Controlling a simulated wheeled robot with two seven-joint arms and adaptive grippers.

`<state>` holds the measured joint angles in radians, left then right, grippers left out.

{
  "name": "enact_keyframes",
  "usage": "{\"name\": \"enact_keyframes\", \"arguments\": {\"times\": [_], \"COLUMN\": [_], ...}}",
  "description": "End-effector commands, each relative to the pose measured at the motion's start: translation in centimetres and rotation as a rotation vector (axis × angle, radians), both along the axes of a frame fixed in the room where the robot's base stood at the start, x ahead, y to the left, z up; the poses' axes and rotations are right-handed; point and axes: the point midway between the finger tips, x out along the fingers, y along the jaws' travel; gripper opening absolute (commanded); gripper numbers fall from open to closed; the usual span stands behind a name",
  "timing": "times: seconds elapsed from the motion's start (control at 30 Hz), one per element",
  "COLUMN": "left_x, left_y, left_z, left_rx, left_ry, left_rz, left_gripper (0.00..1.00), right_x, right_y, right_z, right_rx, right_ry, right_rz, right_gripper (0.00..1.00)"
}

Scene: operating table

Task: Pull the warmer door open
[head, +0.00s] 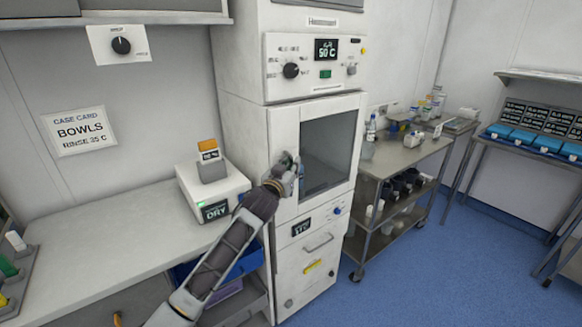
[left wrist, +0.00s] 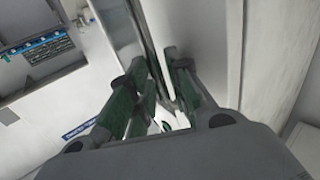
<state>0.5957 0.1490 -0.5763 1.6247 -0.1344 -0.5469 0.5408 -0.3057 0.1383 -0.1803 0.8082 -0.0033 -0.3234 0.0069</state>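The warmer is a tall white cabinet with a control panel (head: 315,68) reading about 50 C. Its door (head: 331,140) has a dark window and looks closed in the head view. My left gripper (head: 294,170) is at the left side of the door, over the handle area, and hides most of the handle. In the left wrist view the green-padded fingers (left wrist: 163,80) are drawn close together on either side of a narrow pale upright bar, which looks like the door handle (left wrist: 157,38). Contact at the fingertips is partly hidden. My right gripper is not in view.
A white counter (head: 105,228) with a small DRY unit (head: 213,190) stands left of the warmer. Below the door is a drawer front (head: 310,265) with a handle. A steel cart (head: 405,157) with bottles stands at the right. Blue floor (head: 440,270) is clear in front.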

Motion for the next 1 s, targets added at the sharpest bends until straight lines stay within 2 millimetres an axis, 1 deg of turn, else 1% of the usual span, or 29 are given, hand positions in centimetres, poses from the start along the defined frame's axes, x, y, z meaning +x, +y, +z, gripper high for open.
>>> {"name": "enact_keyframes", "arguments": {"times": [0.27,0.3,0.43,1.0], "left_x": [0.06,0.06,0.06,0.01], "left_y": [-0.01,-0.01,0.0,0.04], "left_z": [-0.01,-0.01,-0.02,-0.05], "left_rx": [0.0,0.0,0.001,0.001], "left_ry": [0.0,0.0,0.0,0.001], "left_rz": [0.0,0.0,0.0,0.001], "left_gripper": [0.19,0.17,0.0,0.0], "right_x": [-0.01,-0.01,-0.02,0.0], "right_y": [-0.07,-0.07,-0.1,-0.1], "right_z": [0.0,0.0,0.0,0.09], "right_rx": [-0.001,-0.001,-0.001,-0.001], "right_ry": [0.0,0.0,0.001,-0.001], "right_rz": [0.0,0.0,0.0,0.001], "right_gripper": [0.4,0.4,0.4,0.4]}}
